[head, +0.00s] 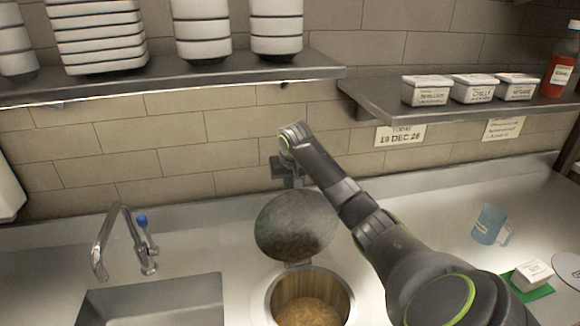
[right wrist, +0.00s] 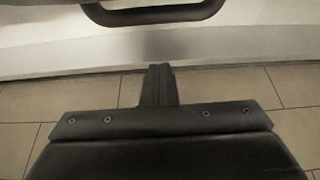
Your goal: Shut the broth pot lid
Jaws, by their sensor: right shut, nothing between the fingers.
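The broth pot (head: 345,305) is sunk in the counter with brown broth inside. Its round grey lid (head: 297,225) stands open, tilted up on a hinge at the pot's back edge. My right gripper (head: 290,181) is behind the lid's upper edge, pointing down, and its tips are partly hidden by the lid. In the right wrist view the fingers (right wrist: 158,86) are shut and empty. A dark curved handle (right wrist: 155,14), apparently the lid's, lies ahead of them, with a gap between. I cannot tell whether the gripper touches the lid. My left gripper is not in view.
A faucet (head: 102,245) and sink (head: 150,302) are left of the pot. A blue jug (head: 489,224) and a white tub (head: 533,272) on a green mat (head: 537,293) stand right. Shelves with bowls (head: 276,25) and small tubs (head: 431,90) hang above.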

